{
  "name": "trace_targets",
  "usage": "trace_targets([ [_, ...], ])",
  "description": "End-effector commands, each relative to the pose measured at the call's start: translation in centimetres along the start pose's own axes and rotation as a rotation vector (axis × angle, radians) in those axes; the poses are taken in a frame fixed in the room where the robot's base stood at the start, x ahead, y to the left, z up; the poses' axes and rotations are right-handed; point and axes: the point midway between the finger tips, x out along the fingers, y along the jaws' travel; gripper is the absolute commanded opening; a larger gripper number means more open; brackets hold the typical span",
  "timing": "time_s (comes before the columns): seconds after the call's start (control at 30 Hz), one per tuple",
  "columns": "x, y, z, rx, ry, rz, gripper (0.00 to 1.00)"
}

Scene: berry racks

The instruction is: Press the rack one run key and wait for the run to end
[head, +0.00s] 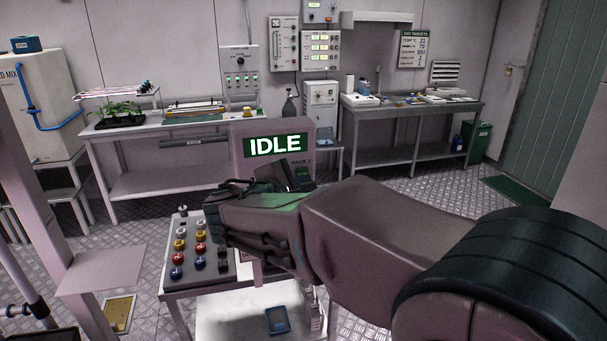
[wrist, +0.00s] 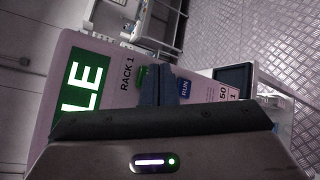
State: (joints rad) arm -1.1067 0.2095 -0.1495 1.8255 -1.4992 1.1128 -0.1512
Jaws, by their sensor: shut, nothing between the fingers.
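The rack one panel (head: 238,135) stands upright in the middle of the head view, and its green display (head: 275,146) reads IDLE. In the wrist view the display (wrist: 82,85) shows only its last letters, beside the label RACK 1. The blue run key (wrist: 185,88), marked RUN, sits on the panel just right of my fingers. A green key or light (wrist: 143,76) is partly hidden behind them on the left. My gripper (wrist: 158,84) is shut and empty in front of the panel, between the two. I cannot tell whether the fingertips touch the panel. My arm hides part of the panel in the head view.
A cart with a board of coloured knobs (head: 190,248) stands below my wrist. A long bench (head: 150,185) with plants and a steel table (head: 410,152) line the back wall. A green bin (head: 479,142) is at the right. Open floor lies between.

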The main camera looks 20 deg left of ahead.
Motion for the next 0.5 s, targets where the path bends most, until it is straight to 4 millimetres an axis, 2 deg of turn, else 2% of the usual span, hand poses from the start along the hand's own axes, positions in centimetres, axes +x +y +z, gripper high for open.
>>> trace_targets([
  [0.5,0.48,0.41,-0.42,0.000,0.000,0.000,0.00],
])
